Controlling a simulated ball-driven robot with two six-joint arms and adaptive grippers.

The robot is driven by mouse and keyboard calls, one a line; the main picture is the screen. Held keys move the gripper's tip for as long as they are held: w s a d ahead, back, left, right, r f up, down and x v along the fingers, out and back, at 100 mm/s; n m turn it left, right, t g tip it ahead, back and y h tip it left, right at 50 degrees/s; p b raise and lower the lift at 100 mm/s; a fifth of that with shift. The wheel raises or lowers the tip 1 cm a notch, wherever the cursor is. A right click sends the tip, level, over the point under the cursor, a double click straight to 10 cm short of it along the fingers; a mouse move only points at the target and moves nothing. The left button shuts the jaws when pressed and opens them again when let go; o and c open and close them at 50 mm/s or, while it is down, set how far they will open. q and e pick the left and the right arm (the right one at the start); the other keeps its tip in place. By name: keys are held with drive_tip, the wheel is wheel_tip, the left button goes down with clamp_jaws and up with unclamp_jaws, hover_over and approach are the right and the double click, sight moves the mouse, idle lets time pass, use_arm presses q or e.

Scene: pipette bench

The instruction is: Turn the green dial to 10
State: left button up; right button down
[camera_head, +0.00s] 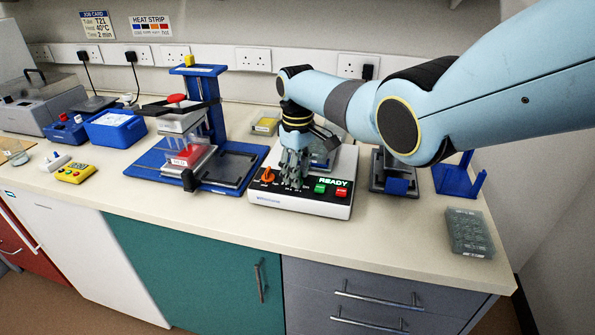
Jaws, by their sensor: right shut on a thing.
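The white control device (322,202) stands near the front of the bench, with a black panel showing a lit READY display (333,181). My right gripper (293,182) points down at this panel, its fingers shut around the green dial's place. The fingers cover nearly all of the dial, so its pointer and number cannot be read. An orange dial (267,175) is just left of the fingers. A green button (320,188) and a red button (341,192) are to their right. My left gripper is not in view.
A blue stand (208,115) on a blue base is left of the device. A yellow timer (75,173) and a blue box (115,128) are farther left. A clear rack (469,233) sits at the right. The front bench strip is clear.

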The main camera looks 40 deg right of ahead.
drive_tip(key=c, duration=1)
unclamp_jaws()
drive_tip(key=shift+o, duration=0.2)
wheel_tip(320, 180, up, 12)
